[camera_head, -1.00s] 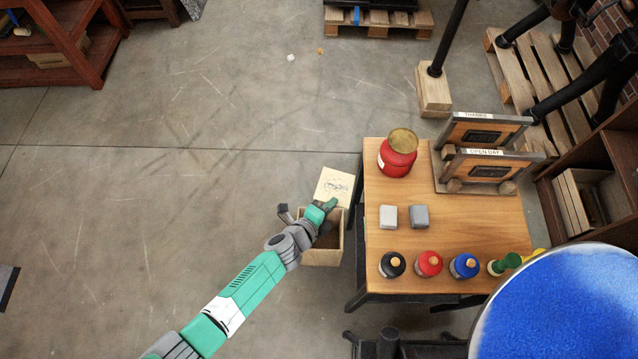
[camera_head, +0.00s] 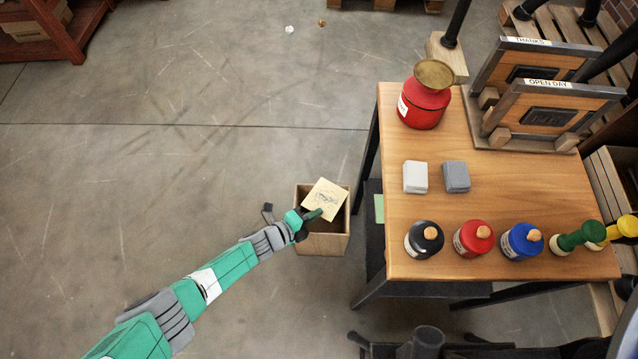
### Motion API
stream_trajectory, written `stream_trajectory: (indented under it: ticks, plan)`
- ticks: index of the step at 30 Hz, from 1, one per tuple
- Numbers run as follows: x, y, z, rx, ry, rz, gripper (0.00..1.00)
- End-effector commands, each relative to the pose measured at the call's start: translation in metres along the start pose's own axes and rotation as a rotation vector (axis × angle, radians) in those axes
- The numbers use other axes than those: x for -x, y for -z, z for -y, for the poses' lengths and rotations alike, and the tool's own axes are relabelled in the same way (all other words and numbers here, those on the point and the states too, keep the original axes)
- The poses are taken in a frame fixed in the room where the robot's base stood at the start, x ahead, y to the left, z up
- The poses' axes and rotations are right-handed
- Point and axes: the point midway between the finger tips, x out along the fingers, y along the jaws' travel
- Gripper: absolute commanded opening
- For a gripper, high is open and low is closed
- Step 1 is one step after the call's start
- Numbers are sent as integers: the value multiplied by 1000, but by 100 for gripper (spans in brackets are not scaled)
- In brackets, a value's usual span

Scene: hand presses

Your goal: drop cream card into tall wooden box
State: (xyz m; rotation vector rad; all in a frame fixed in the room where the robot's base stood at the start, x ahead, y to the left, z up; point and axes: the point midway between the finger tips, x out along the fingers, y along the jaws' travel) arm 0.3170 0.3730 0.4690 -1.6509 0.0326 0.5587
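The cream card (camera_head: 326,196) with a dark printed drawing is held at its lower left edge by my gripper (camera_head: 312,215). It is tilted and sits above the opening of the tall wooden box (camera_head: 322,244), overlapping the box's mouth in the picture. The box stands on the floor left of the table. My gripper is shut on the card; its fingers are small in view. The card and gripper hide part of the box's inside, and I cannot tell the exact height of the card over the rim.
The wooden table (camera_head: 400,285) stands right of the box. It holds a red can (camera_head: 424,100), white (camera_head: 415,177) and grey (camera_head: 456,176) blocks, several ink bottles and a rack with signs (camera_head: 540,110). A green piece (camera_head: 379,208) shows beside the table's left edge.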

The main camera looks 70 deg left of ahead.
Motion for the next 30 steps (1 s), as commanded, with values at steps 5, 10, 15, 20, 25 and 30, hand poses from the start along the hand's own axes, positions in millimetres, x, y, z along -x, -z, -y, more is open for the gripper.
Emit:
stream_trajectory:
  ticks: [5,10,15,20,25,30]
  plan:
    - [-7,0,-17,0,-1,-1,0]
    - [-16,-1,-40,-1,-2,-1,0]
    - [-23,-2,-55,0,0,0,0]
    - [-22,-3,-54,1,0,1,0]
    - [-22,-3,-54,0,0,1,17]
    - [-22,-3,-54,0,0,0,27]
